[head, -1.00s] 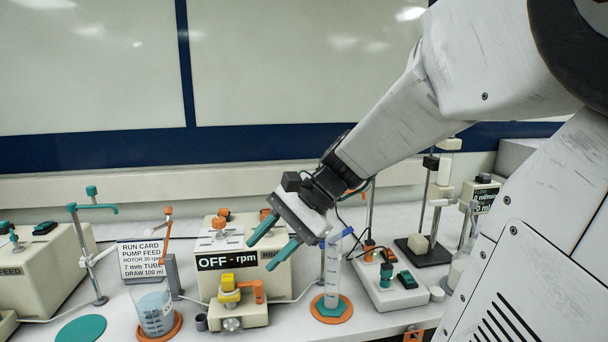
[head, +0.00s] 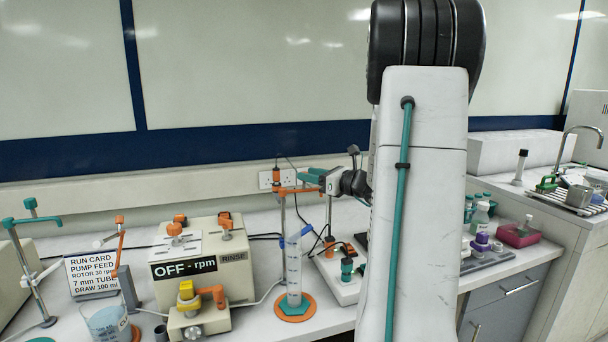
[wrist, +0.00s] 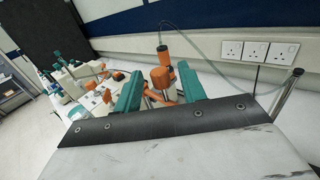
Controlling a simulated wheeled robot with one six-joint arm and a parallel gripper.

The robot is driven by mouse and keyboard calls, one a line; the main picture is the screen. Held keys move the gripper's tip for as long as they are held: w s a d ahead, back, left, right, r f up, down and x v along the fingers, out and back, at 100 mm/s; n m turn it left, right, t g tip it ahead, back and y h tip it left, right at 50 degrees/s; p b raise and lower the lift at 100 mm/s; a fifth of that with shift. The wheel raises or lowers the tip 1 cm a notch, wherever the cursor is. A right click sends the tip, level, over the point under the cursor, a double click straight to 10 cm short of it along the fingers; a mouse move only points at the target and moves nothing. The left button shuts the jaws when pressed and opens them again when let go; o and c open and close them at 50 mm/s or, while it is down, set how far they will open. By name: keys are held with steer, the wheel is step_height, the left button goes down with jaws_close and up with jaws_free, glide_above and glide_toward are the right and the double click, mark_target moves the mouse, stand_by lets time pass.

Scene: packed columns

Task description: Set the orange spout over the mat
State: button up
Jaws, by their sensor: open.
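An orange spout (head: 298,190) sits on an upright metal post (head: 283,222) behind a clear measuring cylinder (head: 294,268). The cylinder stands on a round orange mat with a teal hexagon (head: 294,308). Another orange spout arm (head: 119,232) stands at the left by the run card; I cannot tell which mat is meant. My gripper (head: 312,174) is level at the post, its teal jaws pointing left near the spout. In the wrist view my gripper (wrist: 159,73) has its jaws apart, with an orange part (wrist: 161,80) showing between them; contact is unclear.
A cream pump box marked OFF (head: 205,265), a yellow-topped valve (head: 190,300) and a beaker (head: 108,322) crowd the left. My arm hides the middle right. A grey wall-edge socket (head: 268,179) is behind. Bottles (head: 482,220) stand at the right.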

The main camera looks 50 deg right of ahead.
steer(key=shift+w+a, duration=0.2)
steer(key=shift+w, duration=1.1)
jaws_close()
